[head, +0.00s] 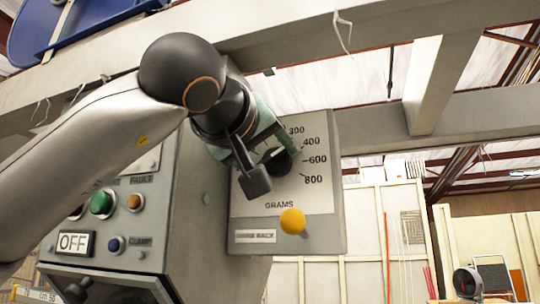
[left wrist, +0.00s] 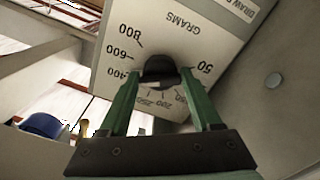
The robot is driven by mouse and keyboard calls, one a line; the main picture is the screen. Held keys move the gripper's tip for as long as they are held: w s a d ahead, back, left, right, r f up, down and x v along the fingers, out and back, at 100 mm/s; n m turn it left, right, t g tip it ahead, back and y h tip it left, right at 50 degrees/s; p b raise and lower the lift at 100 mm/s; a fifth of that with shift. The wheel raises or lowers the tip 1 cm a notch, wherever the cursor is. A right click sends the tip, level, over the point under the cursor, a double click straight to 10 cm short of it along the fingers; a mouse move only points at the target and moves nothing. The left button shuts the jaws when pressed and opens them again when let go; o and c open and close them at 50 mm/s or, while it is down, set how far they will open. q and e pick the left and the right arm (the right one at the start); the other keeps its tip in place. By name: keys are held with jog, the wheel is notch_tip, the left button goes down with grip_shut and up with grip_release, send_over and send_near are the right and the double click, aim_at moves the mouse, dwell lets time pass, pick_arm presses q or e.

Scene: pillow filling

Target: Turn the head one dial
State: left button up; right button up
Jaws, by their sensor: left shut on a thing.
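The head one dial is a black knob (head: 281,164) on a grey panel (head: 325,222) with a printed scale marked 300, 400, 600, 800 and GRAMS. My left gripper (head: 272,150) reaches it from the left, and its wrist hides part of the knob and the low end of the scale. In the left wrist view the knob (left wrist: 160,70) sits between the tips of the two green fingers of my left gripper (left wrist: 159,78), which are shut on it. The scale shows upside down there, with numbers around the knob. My right gripper is in neither view.
A yellow button (head: 292,221) is below the dial on the same panel. A control box at left carries a green button (head: 101,203), an orange button (head: 134,202), a blue button (head: 115,244) and an OFF sign (head: 74,243). Grey beams (head: 440,130) cross above; right of the panel is open.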

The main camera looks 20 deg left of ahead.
pick_arm(q)
jog(key=c, duration=0.5)
jog(key=shift+n, duration=0.4)
jog(key=n, duration=0.4)
jog(key=shift+d, duration=0.1)
jog(key=n+b, duration=0.1)
jog(key=n, duration=0.3)
jog(key=shift+n, duration=0.3)
jog(key=n, duration=0.4)
jog(key=shift+r+b, duration=0.1)
jog(key=shift+b, duration=0.2)
jog(key=shift+r+n+b, duration=0.1)
jog(key=shift+n+b, duration=0.2)
jog(key=shift+n, duration=1.8)
